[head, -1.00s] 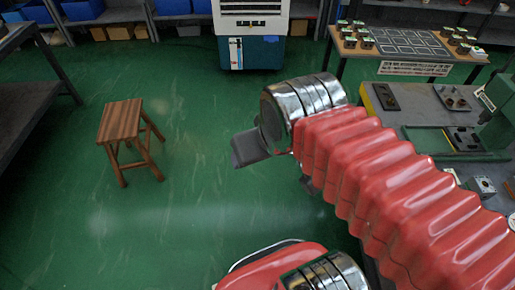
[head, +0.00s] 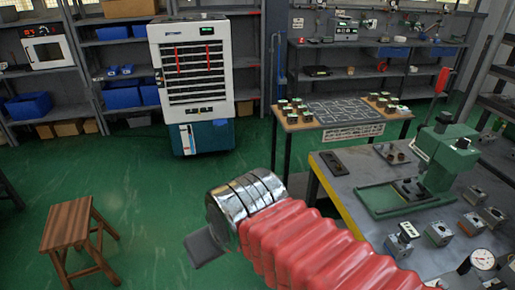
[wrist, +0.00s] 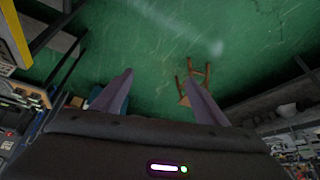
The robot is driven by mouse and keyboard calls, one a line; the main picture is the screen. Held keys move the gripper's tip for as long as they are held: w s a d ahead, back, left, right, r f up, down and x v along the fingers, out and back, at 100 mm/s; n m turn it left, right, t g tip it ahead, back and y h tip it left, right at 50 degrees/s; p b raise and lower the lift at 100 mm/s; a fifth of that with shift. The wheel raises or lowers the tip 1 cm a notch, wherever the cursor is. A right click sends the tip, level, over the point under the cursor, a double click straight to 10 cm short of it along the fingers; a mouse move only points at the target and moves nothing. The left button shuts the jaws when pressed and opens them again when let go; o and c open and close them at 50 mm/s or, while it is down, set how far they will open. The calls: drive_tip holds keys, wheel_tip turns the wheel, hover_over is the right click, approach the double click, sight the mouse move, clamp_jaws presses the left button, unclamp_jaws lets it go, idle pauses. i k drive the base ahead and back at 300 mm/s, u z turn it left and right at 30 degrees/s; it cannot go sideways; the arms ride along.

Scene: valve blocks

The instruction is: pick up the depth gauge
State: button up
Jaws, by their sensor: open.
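A round white dial with a dark rim (head: 482,260), which looks like the depth gauge, stands at the near right of the grey workbench (head: 345,185) in the head view. Its lower part is hard to make out. My gripper (head: 205,248) is left of the bench, above the green floor and well apart from the dial. The wrist view shows the gripper (wrist: 159,88) with its two fingers spread and nothing between them. The dial cannot be made out in the wrist view.
Several grey valve blocks (head: 438,233) and a green press (head: 445,155) stand on the bench around the dial. A game-like table (head: 340,112) stands behind. A wooden stool (head: 70,225) is at the left, with open floor between.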

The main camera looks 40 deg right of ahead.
sight(409, 233)
drive_tip(key=z, duration=2.55)
